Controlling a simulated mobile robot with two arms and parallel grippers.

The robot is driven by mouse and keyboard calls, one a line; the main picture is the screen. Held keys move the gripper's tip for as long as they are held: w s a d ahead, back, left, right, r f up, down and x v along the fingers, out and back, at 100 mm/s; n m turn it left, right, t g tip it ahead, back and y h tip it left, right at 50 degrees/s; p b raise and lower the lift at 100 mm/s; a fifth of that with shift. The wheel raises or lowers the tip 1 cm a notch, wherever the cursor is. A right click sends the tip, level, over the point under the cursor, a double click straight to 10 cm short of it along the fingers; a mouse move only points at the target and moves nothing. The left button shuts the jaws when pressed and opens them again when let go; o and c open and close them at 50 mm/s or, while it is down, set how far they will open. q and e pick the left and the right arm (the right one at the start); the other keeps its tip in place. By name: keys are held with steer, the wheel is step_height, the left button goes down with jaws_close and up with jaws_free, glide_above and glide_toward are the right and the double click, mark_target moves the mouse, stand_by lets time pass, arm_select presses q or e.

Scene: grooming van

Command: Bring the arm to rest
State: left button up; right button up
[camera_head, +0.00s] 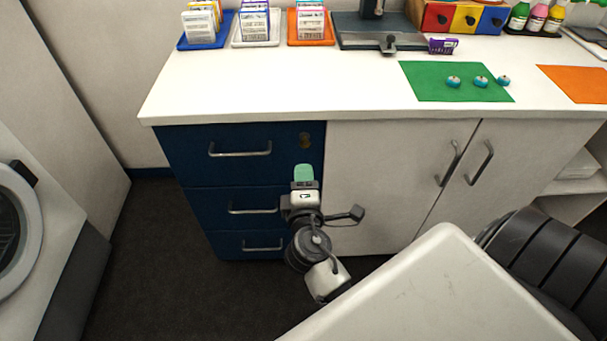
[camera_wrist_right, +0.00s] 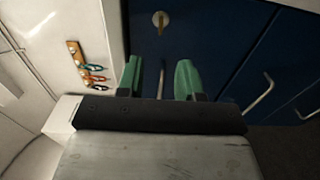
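My right gripper (camera_head: 304,174) is in front of the blue drawer unit (camera_head: 185,150), below the counter's front edge in the head view. Its green fingertips point up and away, toward the drawer fronts. In the right wrist view the two green fingers of the right gripper (camera_wrist_right: 159,78) stand apart with nothing between them. Beyond them is a blue drawer front with a round brass lock (camera_wrist_right: 160,20). The right gripper looks empty and apart from the drawers. My left gripper is not in view.
The white counter (camera_head: 280,95) holds a green mat (camera_head: 430,88) with three small teal items and an orange mat (camera_head: 580,82). Metal handles (camera_head: 240,150) stick out from the drawers. A front-loading machine (camera_head: 30,240) stands at left. Dark floor (camera_head: 150,260) is clear.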

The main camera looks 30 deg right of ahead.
stand_by(0.3)
steer(key=s+a+f+m+g+y+p, duration=0.1)
steer(key=s+a+f+g+y+p, duration=0.15)
steer(key=f, duration=0.65)
steer(key=s+a+f+g+y+p, duration=0.2)
steer(key=s+f+y, duration=0.15)
steer(key=f, duration=0.65)
steer(key=s+a+f+m+g+y+p, duration=0.1)
steer(key=s+a+f+g+y+p, duration=0.2)
steer(key=f, duration=0.6)
steer(key=s+d+f+m+g+p, duration=0.1)
steer(key=s+f+m+g, duration=0.1)
steer(key=s, duration=0.7)
steer(key=s+d+f+m+g+p, duration=0.1)
steer(key=s+d+f+m+g, duration=0.1)
steer(key=s+f, duration=0.3)
steer(key=s+d+f+m+g+p, duration=0.1)
steer(key=s+f+m+g, duration=0.1)
steer(key=s, duration=1.1)
step_height(320, 180, down, 2)
steer(key=shift+s+d+f+m+g+y, duration=0.15)
steer(key=shift+s+d+m+g+y, duration=0.15)
steer(key=shift+m, duration=0.4)
steer(key=shift+a, duration=0.1)
